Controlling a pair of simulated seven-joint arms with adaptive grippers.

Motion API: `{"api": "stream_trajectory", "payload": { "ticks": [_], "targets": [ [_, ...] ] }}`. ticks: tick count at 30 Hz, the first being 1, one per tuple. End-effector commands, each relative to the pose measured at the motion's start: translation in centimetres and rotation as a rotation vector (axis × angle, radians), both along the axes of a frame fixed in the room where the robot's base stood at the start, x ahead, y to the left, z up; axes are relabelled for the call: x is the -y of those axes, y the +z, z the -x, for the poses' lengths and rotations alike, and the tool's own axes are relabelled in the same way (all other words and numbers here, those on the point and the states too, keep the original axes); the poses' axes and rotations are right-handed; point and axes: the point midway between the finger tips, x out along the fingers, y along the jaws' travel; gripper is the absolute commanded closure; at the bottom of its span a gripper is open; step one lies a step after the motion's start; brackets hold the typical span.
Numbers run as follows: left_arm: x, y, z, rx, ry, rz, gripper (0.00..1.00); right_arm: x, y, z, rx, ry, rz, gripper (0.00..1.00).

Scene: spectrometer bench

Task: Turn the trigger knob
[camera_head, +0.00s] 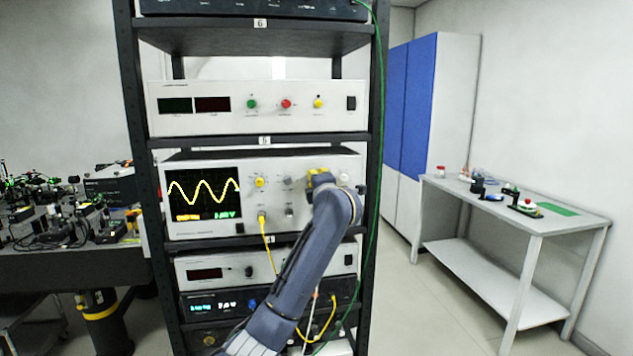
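The oscilloscope (205,228) sits on the middle shelf of the rack, its screen showing a yellow sine wave. The labels are too small to read, so I cannot tell which knob is the trigger knob. My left arm rises from the bottom, and my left gripper (319,180) is at the right part of this panel. A yellowish part shows there. The wrist hides the fingertips, any knob behind them and whether they touch. My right gripper is out of view.
Black rack posts stand on both sides of the panel. A yellow cable (268,245) hangs from the oscilloscope, and a green cable (378,130) runs down the right post. Other instruments fill the shelves above and below. A white side table (465,205) stands at right.

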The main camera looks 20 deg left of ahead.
Motion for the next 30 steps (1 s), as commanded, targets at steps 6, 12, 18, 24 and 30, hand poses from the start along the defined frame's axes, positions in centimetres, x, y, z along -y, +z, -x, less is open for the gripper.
{"api": "stream_trajectory", "payload": {
  "ticks": [6,12,18,24,30],
  "targets": [
    [-0.27,-0.58,-0.04,-0.010,0.005,0.004,1.00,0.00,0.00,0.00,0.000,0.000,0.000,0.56],
    [-0.29,-0.51,-0.03,-0.009,0.006,0.005,0.86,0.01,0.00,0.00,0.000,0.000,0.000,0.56],
    [-0.18,-0.24,-0.01,-0.004,0.003,0.002,0.63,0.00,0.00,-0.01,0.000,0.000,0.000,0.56],
    [-0.11,-0.12,0.00,-0.002,0.002,0.001,0.58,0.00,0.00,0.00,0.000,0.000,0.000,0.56],
    [0.28,-0.03,0.48,0.001,0.001,0.002,0.58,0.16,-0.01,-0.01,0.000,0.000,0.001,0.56]
  ]
}}
